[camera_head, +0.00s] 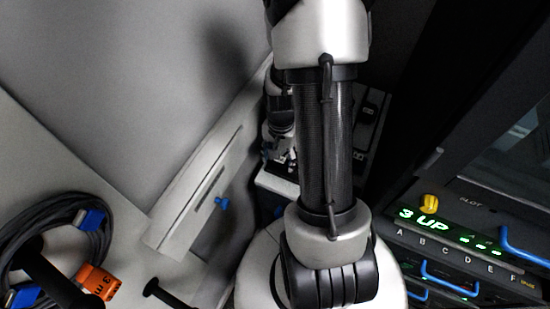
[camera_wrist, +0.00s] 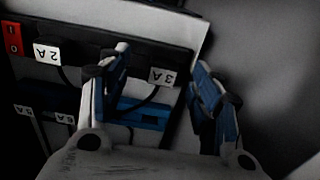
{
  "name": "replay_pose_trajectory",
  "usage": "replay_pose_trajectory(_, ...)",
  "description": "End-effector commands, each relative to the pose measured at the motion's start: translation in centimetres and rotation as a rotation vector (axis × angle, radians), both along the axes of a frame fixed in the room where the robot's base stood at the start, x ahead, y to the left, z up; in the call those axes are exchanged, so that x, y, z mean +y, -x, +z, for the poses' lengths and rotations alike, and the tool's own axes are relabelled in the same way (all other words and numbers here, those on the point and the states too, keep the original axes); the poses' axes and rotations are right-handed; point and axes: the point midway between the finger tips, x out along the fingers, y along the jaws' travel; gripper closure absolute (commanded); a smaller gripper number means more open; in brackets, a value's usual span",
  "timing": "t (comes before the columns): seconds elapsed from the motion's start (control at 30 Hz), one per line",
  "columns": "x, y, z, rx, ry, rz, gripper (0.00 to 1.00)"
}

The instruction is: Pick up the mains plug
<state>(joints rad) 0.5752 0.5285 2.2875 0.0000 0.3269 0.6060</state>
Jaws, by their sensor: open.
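My gripper (camera_wrist: 160,62) is open in the wrist view, its two blue-padded fingers apart. Between them is a white tag marked 3A (camera_wrist: 163,77), with a dark cable curving down by it. The tag sits along a black power strip (camera_wrist: 100,38); a dark plug body there is not clearly distinguishable, so I cannot tell which part is the mains plug. A second tag, marked 2A (camera_wrist: 47,52), lies left of the fingers. In the head view my gripper (camera_head: 283,155) is partly hidden behind my arm, near the dark strip (camera_head: 369,115).
A red switch (camera_wrist: 13,38) is at the strip's left end. A lower row carries more small tags and a blue part (camera_wrist: 145,112). In the head view, a coiled cable (camera_head: 95,215) with blue connectors hangs at left, and a rack panel (camera_head: 450,225) stands right.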

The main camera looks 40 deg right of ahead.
Motion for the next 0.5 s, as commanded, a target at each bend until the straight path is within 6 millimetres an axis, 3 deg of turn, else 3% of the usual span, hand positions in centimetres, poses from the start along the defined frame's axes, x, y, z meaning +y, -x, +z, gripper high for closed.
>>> replay_pose_trajectory(0.33, -0.1, -0.7, -4.7, 0.000, 0.000, 0.003, 0.42)
replay_pose_trajectory(0.5, -0.1, -0.7, -5.1, -0.002, 0.001, 0.003, 0.42)
